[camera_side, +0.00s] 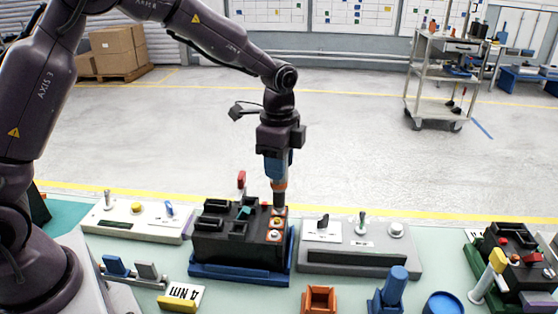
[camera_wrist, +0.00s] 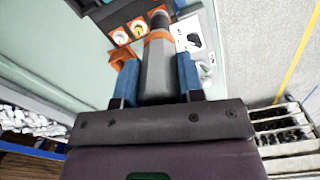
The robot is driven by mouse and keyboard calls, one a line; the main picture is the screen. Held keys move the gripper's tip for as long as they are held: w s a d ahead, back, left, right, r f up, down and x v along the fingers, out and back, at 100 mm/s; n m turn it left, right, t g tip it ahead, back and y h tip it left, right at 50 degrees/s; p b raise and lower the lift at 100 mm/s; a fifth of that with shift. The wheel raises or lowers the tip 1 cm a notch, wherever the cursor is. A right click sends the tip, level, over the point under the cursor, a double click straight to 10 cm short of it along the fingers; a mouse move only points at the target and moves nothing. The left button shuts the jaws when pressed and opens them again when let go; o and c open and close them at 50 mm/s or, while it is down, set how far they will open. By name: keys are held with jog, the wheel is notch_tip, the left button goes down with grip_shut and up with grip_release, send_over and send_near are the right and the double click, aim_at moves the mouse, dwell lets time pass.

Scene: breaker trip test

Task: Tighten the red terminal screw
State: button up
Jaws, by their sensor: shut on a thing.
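My gripper (camera_side: 276,168) is shut on a grey driver (camera_wrist: 159,70) with an orange band, held upright between its blue fingers. The driver's dark tip points down at the far end of the terminal row on the black breaker block (camera_side: 228,247). The row has orange-edged terminals, including a middle one (camera_side: 276,223) and a near one (camera_side: 274,236). In the wrist view two terminals (camera_wrist: 137,28) show left of the tip. The tip covers the far terminal's screw, so I cannot tell its colour or whether the tip is seated in it.
The breaker sits in a blue tray (camera_side: 240,275). A grey switch panel (camera_side: 360,262) stands close on the right, a white one (camera_side: 135,222) on the left. An orange square holder (camera_side: 319,299), a blue post (camera_side: 395,285) and a "4 Nm" card (camera_side: 182,297) are in front.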

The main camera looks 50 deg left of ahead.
jog(key=shift+f, duration=0.4)
dwell(1.1)
jog(key=shift+r, duration=0.15)
dwell(0.9)
jog(key=shift+r, duration=2.9)
